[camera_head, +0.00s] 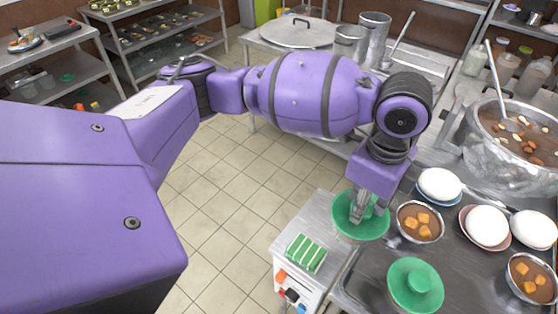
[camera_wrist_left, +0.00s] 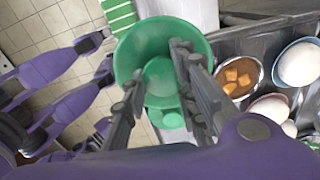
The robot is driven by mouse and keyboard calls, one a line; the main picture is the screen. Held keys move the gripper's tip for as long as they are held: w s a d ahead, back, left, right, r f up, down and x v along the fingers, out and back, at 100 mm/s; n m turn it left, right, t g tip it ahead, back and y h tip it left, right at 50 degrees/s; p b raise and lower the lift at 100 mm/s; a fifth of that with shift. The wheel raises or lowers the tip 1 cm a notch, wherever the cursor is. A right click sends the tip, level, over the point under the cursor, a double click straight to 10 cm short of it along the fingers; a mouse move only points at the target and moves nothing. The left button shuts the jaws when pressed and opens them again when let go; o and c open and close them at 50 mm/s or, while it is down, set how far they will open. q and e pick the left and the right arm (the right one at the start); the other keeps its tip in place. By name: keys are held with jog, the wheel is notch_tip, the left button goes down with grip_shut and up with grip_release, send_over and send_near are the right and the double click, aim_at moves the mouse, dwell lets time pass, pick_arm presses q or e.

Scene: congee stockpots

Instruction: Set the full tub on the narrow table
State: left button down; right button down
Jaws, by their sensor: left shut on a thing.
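My left gripper (camera_head: 358,213) reaches down onto a green tub (camera_head: 341,228) and is shut on it. The tub overlaps the right edge of the narrow steel table (camera_head: 312,214) in the head view; whether it rests there or hangs above cannot be told. In the left wrist view the same tub (camera_wrist_left: 136,51) shows a round green middle, with the fingers (camera_wrist_left: 155,105) on either side. What it holds cannot be made out. A second green tub (camera_head: 402,298) with a raised round middle stands on the dark counter. My right gripper is not in view.
A green-and-white striped block (camera_head: 306,252) lies on the front of the narrow table, left of the tub. Bowls of brown soup (camera_head: 420,221) and white-topped bowls (camera_head: 440,184) crowd the counter to the right. A large stockpot (camera_head: 475,154) stands behind them.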

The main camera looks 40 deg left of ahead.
aim_at(349, 194)
pick_arm(q)
jog(key=w+a, duration=0.1)
jog(key=w+a+f, duration=0.2)
jog(key=a, duration=0.1)
jog(key=shift+f, duration=0.25)
jog(key=f, duration=0.1)
jog(key=w+a+f, duration=0.2)
jog(key=f, duration=0.1)
jog(key=shift+b, duration=0.35)
jog(key=f, duration=0.3)
jog(key=w+a+f, duration=0.1)
jog(key=shift+f, duration=0.2)
jog(key=c, duration=1.5)
grip_release()
jog(key=shift+f, duration=0.1)
jog(key=shift+o, duration=0.6)
